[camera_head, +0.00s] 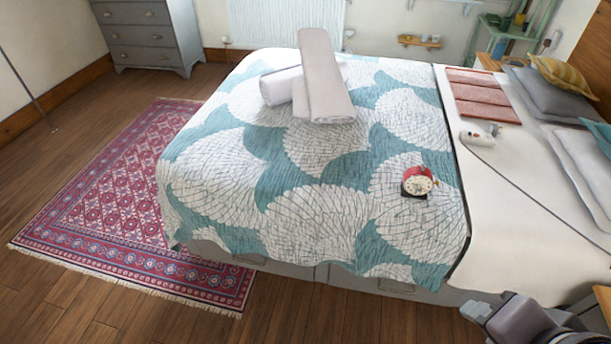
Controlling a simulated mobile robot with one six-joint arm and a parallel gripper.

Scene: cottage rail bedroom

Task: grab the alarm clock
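A red alarm clock (417,181) with a pale round face stands on the patterned teal and white bedspread (322,218), toward the right side of the bed. A dark base or shadow shows at its lower left. My gripper (474,312) is at the lower right, beside the bed's near edge and well apart from the clock. Only part of it shows, and I cannot see whether its fingers are open or shut. Nothing visible is in it.
Pale rolled towels (322,80) lie on the bed at the back. A white device (478,138) with a cord, a folded pink cloth (480,95) and pillows (552,92) are on the right. Around the clock the bedspread is clear. A red rug (130,200) covers the floor at left.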

